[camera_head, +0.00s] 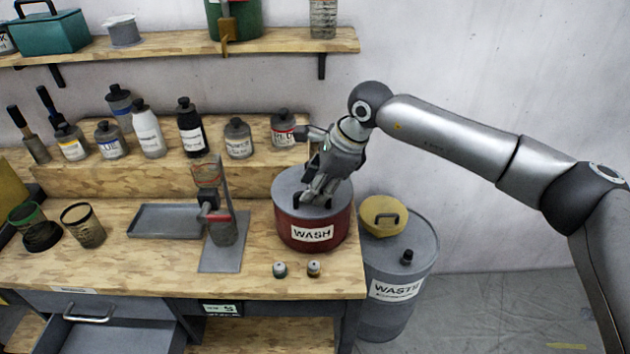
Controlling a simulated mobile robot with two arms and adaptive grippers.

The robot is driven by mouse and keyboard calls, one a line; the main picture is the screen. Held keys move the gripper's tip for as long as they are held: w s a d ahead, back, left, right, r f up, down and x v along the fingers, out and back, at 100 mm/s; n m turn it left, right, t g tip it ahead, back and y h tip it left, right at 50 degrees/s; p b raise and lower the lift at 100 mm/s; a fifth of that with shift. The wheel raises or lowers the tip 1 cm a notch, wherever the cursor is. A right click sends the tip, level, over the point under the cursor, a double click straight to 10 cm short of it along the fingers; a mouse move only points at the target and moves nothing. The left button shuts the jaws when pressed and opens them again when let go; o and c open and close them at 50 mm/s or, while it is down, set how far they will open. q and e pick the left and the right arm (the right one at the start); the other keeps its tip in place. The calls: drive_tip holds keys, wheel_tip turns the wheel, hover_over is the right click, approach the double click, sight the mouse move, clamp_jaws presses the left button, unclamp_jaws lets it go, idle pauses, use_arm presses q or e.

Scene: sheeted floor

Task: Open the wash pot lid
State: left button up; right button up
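The wash pot (300,234) is a dark red round pot with a white "WASH" label, standing at the right end of the wooden bench top. Its flat grey lid (287,184) lies on the pot. My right gripper (317,196) is over the lid, with its fingers pointing down at the dark handle in the middle. The fingers cover most of the handle, and whether they are closed on it cannot be made out. My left gripper is not in view.
Two small bottles (280,270) stand before the pot. Several bottles (191,128) line the raised step behind. A grey tray (165,220) and a stand (222,228) are to the left.

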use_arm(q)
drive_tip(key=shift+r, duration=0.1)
use_arm(e)
drive_tip(key=shift+w+a+f, duration=0.1)
drive_tip(key=shift+f, duration=0.15)
clamp_jaws()
drive_tip(key=shift+r, duration=0.1)
